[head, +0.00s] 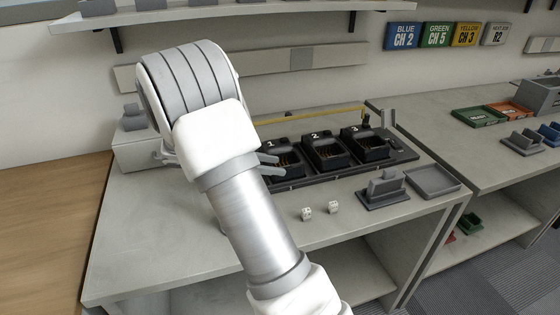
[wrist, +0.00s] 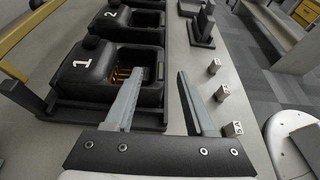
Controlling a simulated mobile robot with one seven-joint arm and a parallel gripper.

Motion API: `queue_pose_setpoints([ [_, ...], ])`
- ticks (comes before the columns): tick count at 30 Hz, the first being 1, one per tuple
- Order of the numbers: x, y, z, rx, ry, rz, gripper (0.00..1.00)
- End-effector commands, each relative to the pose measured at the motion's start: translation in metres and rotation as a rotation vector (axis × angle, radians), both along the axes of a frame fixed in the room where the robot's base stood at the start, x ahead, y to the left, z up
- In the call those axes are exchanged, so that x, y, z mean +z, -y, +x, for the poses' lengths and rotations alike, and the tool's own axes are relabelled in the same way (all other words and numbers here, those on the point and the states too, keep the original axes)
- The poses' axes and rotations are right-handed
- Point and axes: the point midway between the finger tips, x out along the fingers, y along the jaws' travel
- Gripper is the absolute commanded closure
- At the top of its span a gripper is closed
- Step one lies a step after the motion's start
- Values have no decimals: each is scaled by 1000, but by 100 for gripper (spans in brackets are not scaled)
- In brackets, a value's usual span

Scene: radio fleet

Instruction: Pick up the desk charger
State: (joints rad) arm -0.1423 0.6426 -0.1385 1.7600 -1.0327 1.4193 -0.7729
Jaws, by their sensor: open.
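No item is labelled desk charger. A small dark grey stand with an upright back (head: 383,188), possibly it, sits on the grey bench right of my arm; it also shows at the top of the wrist view (wrist: 203,27). A black charger bank (head: 325,155) with bays numbered 1, 2 and 3 lies behind it. Bays 1 and 2 show in the wrist view, where bay 1 (wrist: 100,70) is nearest. My gripper (wrist: 157,80) is open and empty, its fingers by the front right side of bay 1. In the head view my arm hides part of the bench.
Small white cubes (head: 306,213) lie on the bench in front of the bank. A grey tray (head: 433,181) is right of the stand. A yellow bar (head: 320,121) runs behind the bank. The bench's front strip is otherwise mostly clear. Another bench (head: 480,150) stands at right.

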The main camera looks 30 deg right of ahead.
Motion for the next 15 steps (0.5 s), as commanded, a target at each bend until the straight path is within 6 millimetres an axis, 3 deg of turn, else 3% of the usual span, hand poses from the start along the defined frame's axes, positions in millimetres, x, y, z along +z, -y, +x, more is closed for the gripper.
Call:
queue_pose_setpoints([
  [9, -16, 38, -10, -4, -1, 0, 45],
  [15, -17, 47, -11, 0, 1, 0, 45],
])
